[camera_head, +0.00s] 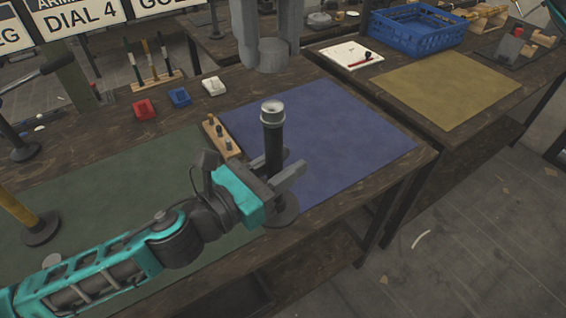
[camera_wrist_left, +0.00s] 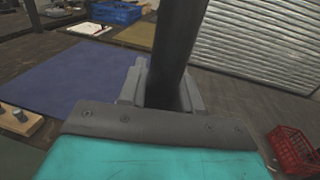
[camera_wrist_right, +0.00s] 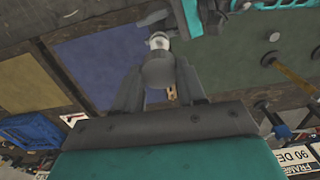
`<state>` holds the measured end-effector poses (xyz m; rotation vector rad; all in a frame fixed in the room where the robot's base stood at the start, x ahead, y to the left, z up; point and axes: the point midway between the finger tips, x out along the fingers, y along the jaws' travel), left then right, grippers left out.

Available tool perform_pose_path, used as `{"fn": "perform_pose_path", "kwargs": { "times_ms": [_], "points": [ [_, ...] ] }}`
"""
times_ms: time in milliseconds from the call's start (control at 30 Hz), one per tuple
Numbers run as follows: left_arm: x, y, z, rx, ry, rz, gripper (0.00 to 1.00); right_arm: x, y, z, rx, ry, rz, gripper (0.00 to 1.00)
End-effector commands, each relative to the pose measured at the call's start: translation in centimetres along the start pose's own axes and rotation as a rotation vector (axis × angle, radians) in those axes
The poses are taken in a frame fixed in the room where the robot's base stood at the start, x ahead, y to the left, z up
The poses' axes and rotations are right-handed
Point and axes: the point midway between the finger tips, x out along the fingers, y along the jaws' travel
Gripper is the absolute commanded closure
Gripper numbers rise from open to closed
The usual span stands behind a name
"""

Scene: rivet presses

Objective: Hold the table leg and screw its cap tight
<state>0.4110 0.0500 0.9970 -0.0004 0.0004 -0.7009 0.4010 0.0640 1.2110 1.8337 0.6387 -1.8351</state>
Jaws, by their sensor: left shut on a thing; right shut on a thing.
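The black table leg (camera_head: 273,148) stands upright with a bright silver cap-like top (camera_head: 272,111) and a round dark foot (camera_head: 284,212). My left gripper (camera_head: 284,180) is shut around its lower part. In the left wrist view the leg's dark shaft (camera_wrist_left: 178,50) rises between the fingers. My right gripper (camera_head: 268,30) points down above the leg, shut on a grey cylinder (camera_head: 272,56). In the head view a gap shows between cylinder and silver top. In the right wrist view the cylinder (camera_wrist_right: 158,72) lines up with the silver top (camera_wrist_right: 159,42).
A blue mat (camera_head: 335,140) lies behind the leg. A small wooden rack (camera_head: 222,138) stands left of it, with red (camera_head: 144,110), blue (camera_head: 179,97) and white (camera_head: 213,86) blocks beyond. A blue crate (camera_head: 415,30) and yellow mat (camera_head: 447,88) are back right. A yellow leg (camera_head: 18,212) stands left.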

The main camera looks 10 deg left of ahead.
Motion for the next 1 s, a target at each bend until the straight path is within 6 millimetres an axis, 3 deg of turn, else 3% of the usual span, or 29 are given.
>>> {"fn": "perform_pose_path", "kwargs": {
  "times_ms": [467, 1000],
  "points": [
    [0.0, 0.0, 0.1, 0.0, -0.003, -0.001, 1.0, 3.7, 0.1, 0.0, 0.003, 0.0, -0.001, 0.88],
    [0.0, 0.0, 0.1, 0.001, -0.002, -0.001, 1.0, 3.8, 0.0, 0.1, 0.004, 0.001, 0.0, 0.88]
  ]
}}
